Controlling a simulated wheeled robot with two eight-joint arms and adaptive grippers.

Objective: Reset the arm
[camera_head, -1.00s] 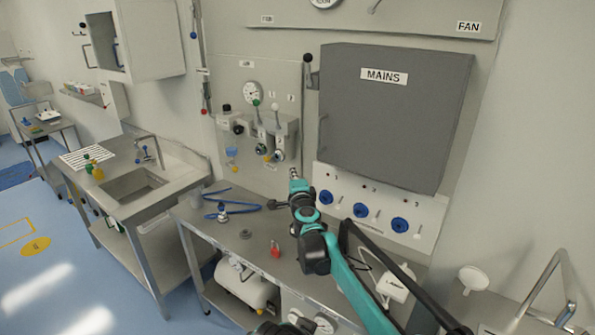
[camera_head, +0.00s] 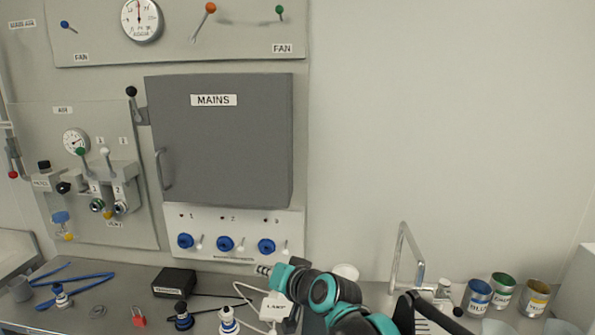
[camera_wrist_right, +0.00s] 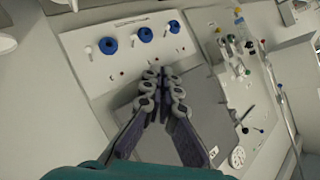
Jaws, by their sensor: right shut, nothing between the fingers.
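My right arm, teal and black, comes in from the lower right in the head view. Its gripper (camera_head: 263,269) is small and partly seen there, in front of the panel's lower edge and above the bench. In the right wrist view the two dark fingers of the right gripper (camera_wrist_right: 160,72) meet at their tips with nothing between them. Behind them is the grey MAINS box (camera_head: 222,145), which also shows in the wrist view (camera_wrist_right: 190,115). My left gripper is not in view.
Blue sockets (camera_head: 225,244) line the white panel under the box. A white lamp plug (camera_head: 275,307), a black box (camera_head: 174,282), a red padlock (camera_head: 138,317) and blue tongs (camera_head: 75,287) lie on the bench. Paint cans (camera_head: 478,296) stand right, near a metal frame (camera_head: 394,258). The wall above is clear.

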